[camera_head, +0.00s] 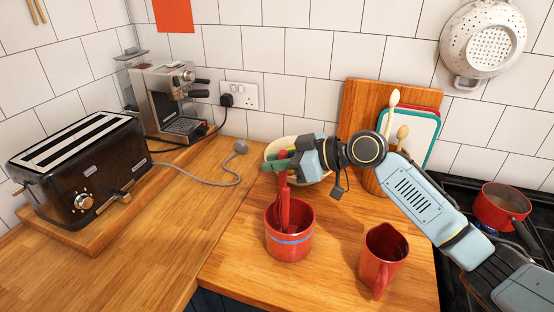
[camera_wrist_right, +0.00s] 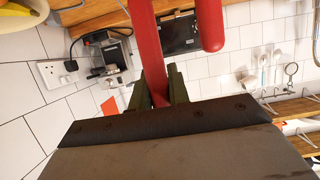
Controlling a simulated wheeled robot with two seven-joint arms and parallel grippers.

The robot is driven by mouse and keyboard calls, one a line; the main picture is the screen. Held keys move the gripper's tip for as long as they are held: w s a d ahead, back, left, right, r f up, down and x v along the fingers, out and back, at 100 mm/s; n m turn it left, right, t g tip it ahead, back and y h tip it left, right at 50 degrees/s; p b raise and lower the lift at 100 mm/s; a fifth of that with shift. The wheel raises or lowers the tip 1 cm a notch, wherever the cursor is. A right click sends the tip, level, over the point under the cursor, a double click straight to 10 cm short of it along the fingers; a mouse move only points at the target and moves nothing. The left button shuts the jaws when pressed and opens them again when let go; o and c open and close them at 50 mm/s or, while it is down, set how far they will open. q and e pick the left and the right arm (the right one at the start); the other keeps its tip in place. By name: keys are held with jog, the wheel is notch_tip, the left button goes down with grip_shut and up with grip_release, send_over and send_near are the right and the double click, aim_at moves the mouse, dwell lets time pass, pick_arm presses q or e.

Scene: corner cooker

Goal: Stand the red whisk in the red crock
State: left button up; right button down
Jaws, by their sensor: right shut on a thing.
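The red crock (camera_head: 289,245), with a blue band, stands upright on the wooden counter left of the red jug. My right gripper (camera_head: 283,167) is above the crock, shut on the red whisk (camera_head: 284,196). The whisk hangs roughly upright from the fingers, and its lower part is inside the crock's mouth; its lower end is hidden by the wall. In the right wrist view the whisk (camera_wrist_right: 152,55) runs between the fingers. A second red bar with a rounded end (camera_wrist_right: 208,25) shows beside it; I cannot tell what it belongs to. My left gripper is not in view.
A red jug (camera_head: 384,255) stands right of the crock. A pale bowl (camera_head: 274,150) and cutting boards (camera_head: 367,105) are behind my gripper. A black toaster (camera_head: 80,165) is at left, and a red pan (camera_head: 501,207) sits on the hob. Counter left of the crock is clear.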

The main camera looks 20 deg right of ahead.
aim_at(286, 177)
jog(key=shift+f+b, duration=1.6)
jog(key=shift+f, duration=0.65)
jog(key=c, duration=1.3)
grip_release()
jog(key=shift+o, duration=0.2)
jog(key=shift+d+r, duration=0.1)
jog(key=shift+p+v, duration=0.3)
jog(key=shift+v, duration=1.15)
